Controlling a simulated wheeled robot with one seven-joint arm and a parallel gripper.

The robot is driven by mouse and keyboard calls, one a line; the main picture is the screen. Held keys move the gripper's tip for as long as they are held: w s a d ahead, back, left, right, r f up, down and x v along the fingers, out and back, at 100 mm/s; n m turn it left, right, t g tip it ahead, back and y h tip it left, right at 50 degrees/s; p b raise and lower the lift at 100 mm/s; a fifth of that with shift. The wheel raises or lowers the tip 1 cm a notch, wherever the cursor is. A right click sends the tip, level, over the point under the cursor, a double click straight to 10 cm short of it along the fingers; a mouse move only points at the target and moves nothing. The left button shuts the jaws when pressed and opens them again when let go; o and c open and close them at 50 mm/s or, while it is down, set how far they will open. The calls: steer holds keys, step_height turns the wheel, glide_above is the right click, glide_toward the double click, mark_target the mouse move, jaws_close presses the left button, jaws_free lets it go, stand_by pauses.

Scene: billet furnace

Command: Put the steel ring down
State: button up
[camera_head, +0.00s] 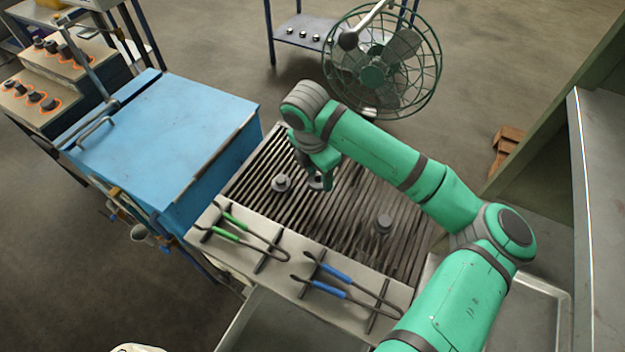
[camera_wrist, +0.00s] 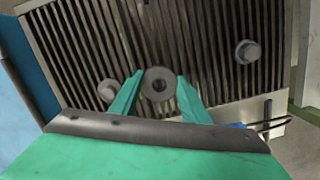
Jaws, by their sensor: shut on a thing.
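The steel ring (camera_wrist: 158,84) is a dark grey disc with a round hole. It sits between the two fingertips of my gripper (camera_wrist: 157,92) in the wrist view, and the fingers are shut on it. In the head view my gripper (camera_head: 322,182) is over the slatted grate (camera_head: 352,205), and the ring (camera_head: 317,182) is partly hidden by the fingers. I cannot tell whether the ring touches the slats or is just above them.
Two grey flanged pieces stand on the grate, one left of my gripper (camera_head: 281,183) and one right (camera_head: 382,224). Green-handled tongs (camera_head: 235,230) and blue-handled tongs (camera_head: 335,280) lie along the front ledge. A blue furnace box (camera_head: 165,135) stands left, a fan (camera_head: 380,65) behind.

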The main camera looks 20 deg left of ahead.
mark_target(313, 174)
steer(key=a+f, duration=0.1)
steer(key=w+f, duration=0.1)
steer(key=a+f, duration=0.1)
steer(key=shift+w+a+f, duration=0.2)
steer(key=shift+w+a, duration=0.15)
steer(key=shift+w, duration=0.05)
steer(key=shift+w+a+f, duration=0.1)
steer(key=shift+w+f, duration=0.05)
steer(key=shift+f, duration=0.75)
steer(key=shift+w+a+f, duration=0.1)
steer(key=shift+w+f, duration=0.05)
steer(key=shift+f, duration=0.7)
steer(key=shift+s+f, duration=0.1)
steer(key=shift+f, duration=0.05)
steer(key=o, duration=1.3)
steer(key=shift+o, duration=0.2)
steer(key=shift+d, duration=0.15)
step_height(313, 174, up, 12)
steer(key=s, duration=0.1)
steer(key=shift+s+a, duration=0.25)
steer(key=shift+a, duration=0.2)
steer(key=shift+s+a, duration=0.1)
